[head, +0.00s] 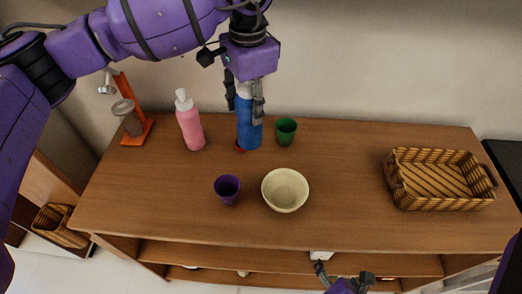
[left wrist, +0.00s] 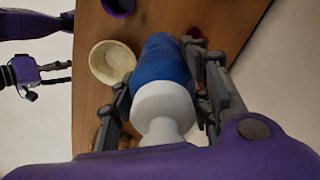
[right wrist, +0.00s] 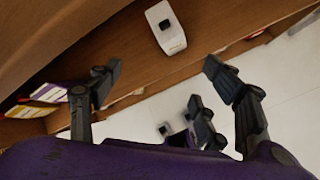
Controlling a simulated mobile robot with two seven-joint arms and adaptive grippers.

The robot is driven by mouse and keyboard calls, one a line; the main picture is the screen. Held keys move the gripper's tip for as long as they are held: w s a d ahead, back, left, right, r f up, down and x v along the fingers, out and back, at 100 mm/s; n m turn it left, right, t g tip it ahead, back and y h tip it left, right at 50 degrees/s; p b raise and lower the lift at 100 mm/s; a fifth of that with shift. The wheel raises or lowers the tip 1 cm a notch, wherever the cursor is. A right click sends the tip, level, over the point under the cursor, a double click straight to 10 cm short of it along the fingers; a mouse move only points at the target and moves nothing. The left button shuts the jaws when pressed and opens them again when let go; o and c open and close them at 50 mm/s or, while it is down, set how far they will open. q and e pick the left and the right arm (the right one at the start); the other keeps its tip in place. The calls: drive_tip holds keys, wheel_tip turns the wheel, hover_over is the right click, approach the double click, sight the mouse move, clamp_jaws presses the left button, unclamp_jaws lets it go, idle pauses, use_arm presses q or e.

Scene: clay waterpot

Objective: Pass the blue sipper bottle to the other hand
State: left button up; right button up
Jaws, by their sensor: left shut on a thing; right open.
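The blue sipper bottle (head: 249,130) has a blue body and a white top. It is upright at the back of the wooden table. My left gripper (head: 244,98) reaches down from above and is shut on its upper part. In the left wrist view the bottle (left wrist: 163,62) sits between the two fingers of my left gripper (left wrist: 160,95). I cannot tell if its base touches the table. My right gripper (head: 343,279) is low, in front of the table's front edge, open and empty. Its spread fingers also show in the right wrist view (right wrist: 165,85).
A pink bottle (head: 190,125) stands left of the blue one and a green cup (head: 286,131) right of it. A purple cup (head: 227,189) and cream bowl (head: 285,190) are in front. A wicker basket (head: 403,196) is at right. The table between bowl and basket is clear.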

use_arm(q)
drive_tip(key=shift+r, duration=0.1)
use_arm(e)
drive_tip(key=r+n+t, duration=0.1)
drive_tip(key=r+n, duration=0.2)
drive_tip(key=n, duration=0.2)
drive_tip(key=w+d+r+n+h, duration=0.1)
drive_tip(key=r+n, duration=0.3)
drive_tip(key=n, duration=0.1)
drive_tip(key=r+n+t, duration=0.1)
drive_tip(key=r+n, duration=0.3)
drive_tip(key=n, duration=0.2)
drive_tip(key=shift+w+d+t+h, duration=0.15)
drive_tip(key=shift+d+t+h, duration=0.05)
drive_tip(key=shift+t+h, duration=0.1)
drive_tip(key=m+t+y, duration=0.4)
drive_tip(key=t+y, duration=0.3)
drive_tip(key=t, duration=0.1)
approach(249, 116)
drive_tip(key=x, duration=1.1)
drive_tip(key=shift+w, duration=0.25)
drive_tip(key=shift+c, duration=0.4)
